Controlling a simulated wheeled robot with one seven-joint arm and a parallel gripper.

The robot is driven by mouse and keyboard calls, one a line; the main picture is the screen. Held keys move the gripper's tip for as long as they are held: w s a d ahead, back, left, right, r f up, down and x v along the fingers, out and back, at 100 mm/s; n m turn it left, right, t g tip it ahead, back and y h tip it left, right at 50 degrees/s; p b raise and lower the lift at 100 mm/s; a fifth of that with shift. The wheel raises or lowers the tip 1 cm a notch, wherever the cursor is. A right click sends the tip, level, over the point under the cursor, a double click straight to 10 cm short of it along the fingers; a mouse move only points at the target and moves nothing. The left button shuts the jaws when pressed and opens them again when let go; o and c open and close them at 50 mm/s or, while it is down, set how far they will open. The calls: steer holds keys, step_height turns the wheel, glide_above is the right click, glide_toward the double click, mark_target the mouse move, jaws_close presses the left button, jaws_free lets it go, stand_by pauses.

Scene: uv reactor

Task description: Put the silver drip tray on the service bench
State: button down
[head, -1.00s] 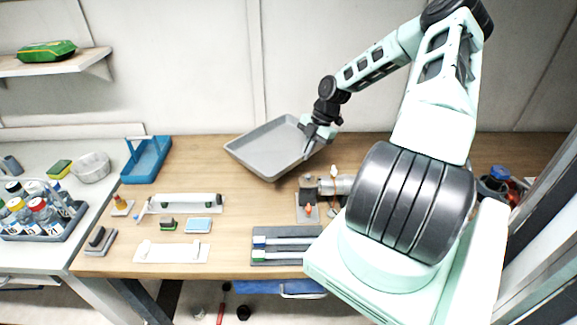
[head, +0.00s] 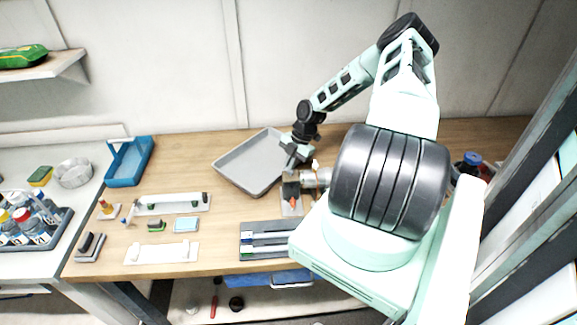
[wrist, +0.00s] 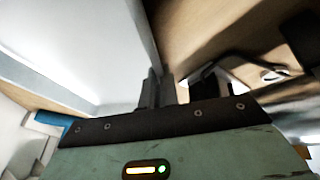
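The silver drip tray (head: 247,164) is a shallow grey pan at the back middle of the wooden service bench (head: 189,260). It looks about level and at or just above the bench top; I cannot tell if its whole underside touches. My gripper (head: 290,163) is at the tray's right rim. In the wrist view the tray (wrist: 75,45) fills the upper left, and my gripper's dark fingers (wrist: 156,90) stand close together at its wall, shut on the rim. My arm hides part of the bench to the right.
A dark and metal device (head: 291,190) stands close to the tray's right corner. A blue bin (head: 129,163) is at the back left. A grey holder (head: 262,243), white racks (head: 160,251) and a light blue pad (head: 186,225) lie in front. Bare wood lies between bin and tray.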

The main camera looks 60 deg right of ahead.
steer(key=c, duration=1.7)
jaws_free()
steer(key=b+v, duration=0.4)
steer(key=v, duration=0.8)
steer(key=w+a+r+m+g+h, duration=0.1)
steer(key=w+a+r, duration=0.15)
steer(key=a, duration=0.85)
steer(key=w+a+r+m+g+h, duration=0.15)
steer(key=a+r, duration=0.25)
steer(key=a, duration=0.7)
steer(key=w+a+r+g, duration=0.1)
steer(key=a+r, duration=0.2)
steer(key=a, duration=0.7)
steer(key=s+a+r+m, duration=0.2)
steer(key=s+a, duration=0.5)
steer(key=s+a+r+m+t+h, duration=0.1)
steer(key=s+a+r+m, duration=0.2)
steer(key=s+a, duration=0.4)
steer(key=s+a+r+m, duration=0.2)
steer(key=s+a+r, duration=0.1)
steer(key=s+a, duration=0.4)
steer(key=shift+s+t, duration=0.2)
steer(key=shift+t, duration=0.05)
